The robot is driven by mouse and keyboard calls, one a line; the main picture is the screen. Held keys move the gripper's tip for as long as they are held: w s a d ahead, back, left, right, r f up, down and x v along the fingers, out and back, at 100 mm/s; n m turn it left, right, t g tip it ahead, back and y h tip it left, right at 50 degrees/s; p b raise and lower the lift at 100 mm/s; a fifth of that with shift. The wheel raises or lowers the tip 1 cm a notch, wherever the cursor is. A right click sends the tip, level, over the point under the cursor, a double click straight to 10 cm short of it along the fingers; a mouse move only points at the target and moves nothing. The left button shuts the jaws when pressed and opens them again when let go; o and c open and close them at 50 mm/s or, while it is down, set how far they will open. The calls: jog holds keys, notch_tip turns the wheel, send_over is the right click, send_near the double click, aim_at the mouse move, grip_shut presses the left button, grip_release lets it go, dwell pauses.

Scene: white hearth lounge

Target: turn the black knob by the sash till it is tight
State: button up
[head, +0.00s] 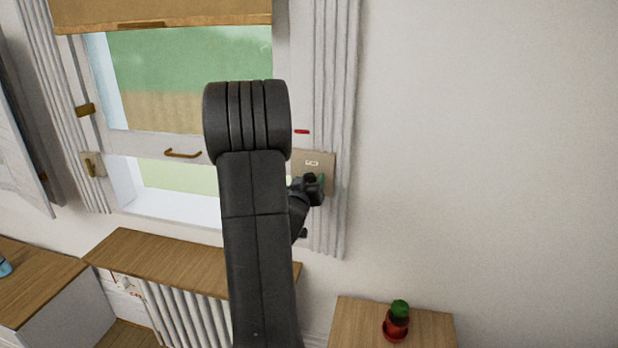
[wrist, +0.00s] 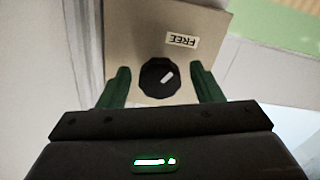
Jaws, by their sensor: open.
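The black knob (wrist: 158,79) shows in the wrist view with a pale pointer mark slanting across its face. It sits on a beige plate (wrist: 128,50) with a small label reading FREE, upside down in that view. In the head view the plate (head: 326,160) is on the wall beside the window sash (head: 145,143). My gripper (wrist: 160,82) is open, with a green finger on each side of the knob and a gap showing on both sides. In the head view my gripper (head: 316,186) is at the plate and hides the knob.
A small red mark (head: 302,132) is on the frame above the plate. White curtains (head: 332,60) hang beside it. Below are a wooden sill shelf (head: 160,258) over a radiator (head: 190,315) and a small table (head: 360,312) with a potted cactus (head: 397,322). The wall to the right is bare.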

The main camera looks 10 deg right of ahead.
jog(key=shift+w+d, duration=0.2)
jog(key=shift+w, duration=0.25)
jog(key=c, duration=1)
